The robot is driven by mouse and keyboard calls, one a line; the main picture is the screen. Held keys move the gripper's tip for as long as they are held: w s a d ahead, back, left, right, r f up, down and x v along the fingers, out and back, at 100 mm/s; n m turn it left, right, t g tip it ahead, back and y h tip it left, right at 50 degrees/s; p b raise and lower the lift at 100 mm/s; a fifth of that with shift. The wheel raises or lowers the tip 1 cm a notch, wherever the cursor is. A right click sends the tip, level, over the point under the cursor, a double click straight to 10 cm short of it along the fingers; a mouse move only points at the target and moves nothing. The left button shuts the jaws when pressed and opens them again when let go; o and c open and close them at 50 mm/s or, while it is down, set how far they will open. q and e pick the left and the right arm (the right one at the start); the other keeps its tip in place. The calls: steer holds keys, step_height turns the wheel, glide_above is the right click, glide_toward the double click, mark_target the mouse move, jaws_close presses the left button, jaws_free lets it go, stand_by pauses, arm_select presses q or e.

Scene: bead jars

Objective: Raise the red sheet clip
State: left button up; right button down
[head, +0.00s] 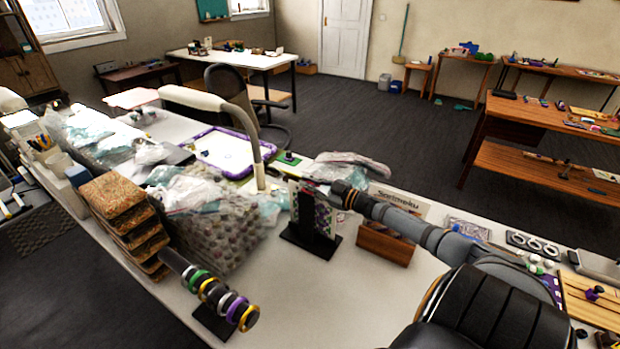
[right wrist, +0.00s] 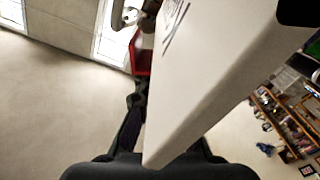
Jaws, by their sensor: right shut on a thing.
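In the right wrist view a red piece, the red sheet clip (right wrist: 144,58), shows beyond my dark finger, partly hidden by a large white panel (right wrist: 205,75) close to the camera. My right gripper (head: 322,192) reaches in from the right in the head view. It is shut at the top of a dark stand (head: 312,240) that carries a patterned card. The clip is too small and covered to make out clearly in the head view. My left gripper is not in view.
A wooden block with a lettered card (head: 388,243) stands just right of the dark stand. Bagged beads (head: 215,235), stacked cork trays (head: 122,205) and a rod with coloured rings (head: 215,290) stand to the left. The front middle of the white table (head: 320,300) is clear.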

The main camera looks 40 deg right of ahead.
steer(key=n, duration=0.1)
steer(key=n+p, duration=0.1)
steer(key=a+n+p, duration=0.1)
steer(key=shift+s+r+n, duration=0.2)
steer(key=shift+r+n, duration=0.05)
steer(key=shift+n, duration=0.15)
steer(key=shift+s+a+f+n+p, duration=0.15)
steer(key=shift+a+f+n+p, duration=0.25)
steer(key=shift+n, duration=1.35)
steer(key=shift+s+a+f+n+p, duration=0.15)
steer(key=shift+a+n+p, duration=0.4)
steer(key=shift+n, duration=1.25)
steer(key=shift+s+a+f+n+p, duration=0.1)
steer(key=shift+a+f+n+p, duration=0.35)
steer(key=shift+n, duration=1.3)
steer(key=shift+a+r, duration=0.1)
steer(key=shift+r, duration=0.05)
steer(key=c, duration=1.4)
jaws_free()
steer(key=shift+c, duration=0.2)
steer(key=shift+s, duration=0.15)
